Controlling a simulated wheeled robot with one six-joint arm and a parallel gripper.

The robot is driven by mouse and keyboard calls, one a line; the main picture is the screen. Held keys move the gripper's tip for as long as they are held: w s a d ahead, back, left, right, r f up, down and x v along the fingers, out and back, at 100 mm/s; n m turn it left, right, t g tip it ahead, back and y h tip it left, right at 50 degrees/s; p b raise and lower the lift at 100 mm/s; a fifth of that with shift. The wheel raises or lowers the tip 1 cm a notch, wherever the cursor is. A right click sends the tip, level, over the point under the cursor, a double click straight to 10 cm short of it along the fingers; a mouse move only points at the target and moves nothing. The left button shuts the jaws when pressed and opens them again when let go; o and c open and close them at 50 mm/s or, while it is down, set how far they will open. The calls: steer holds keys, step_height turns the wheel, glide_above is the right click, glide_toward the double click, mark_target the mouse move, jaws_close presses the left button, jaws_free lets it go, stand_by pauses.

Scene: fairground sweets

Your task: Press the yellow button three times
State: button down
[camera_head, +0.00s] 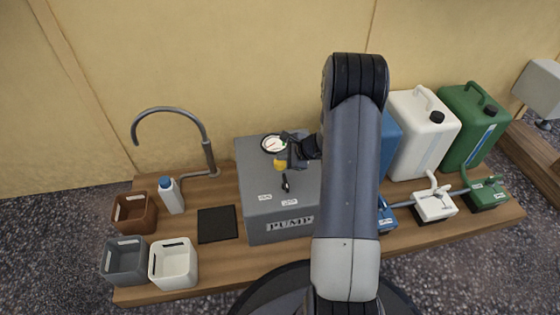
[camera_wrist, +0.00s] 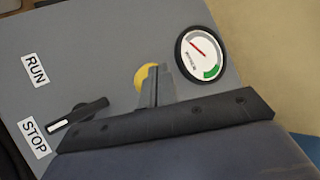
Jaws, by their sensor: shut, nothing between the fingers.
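The yellow button (camera_wrist: 142,76) is on the sloped top of the grey pump box (camera_head: 267,221). In the wrist view my gripper (camera_wrist: 154,72) is shut and empty, its fingertips over the button and hiding its right part. In the head view the button (camera_head: 279,165) shows beside my gripper (camera_head: 287,163), partly covered. I cannot tell whether the fingertips touch it or whether it is pushed in.
A dial gauge (camera_wrist: 201,55) and a black lever (camera_wrist: 78,117) with RUN and STOP labels flank the button. A curved tap (camera_head: 209,150), a white bottle (camera_head: 171,196) and small bins (camera_head: 173,264) stand left; canisters (camera_head: 423,133) stand right.

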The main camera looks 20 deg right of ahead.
mark_target(283, 162)
steer(key=shift+f, duration=0.75)
stand_by(0.7)
steer(key=shift+r, duration=0.1)
steer(key=shift+r+p, duration=0.65)
steer(key=shift+r, duration=0.5)
steer(key=shift+r+p, duration=1.75)
steer(key=shift+r, duration=0.85)
steer(key=shift+f, duration=0.1)
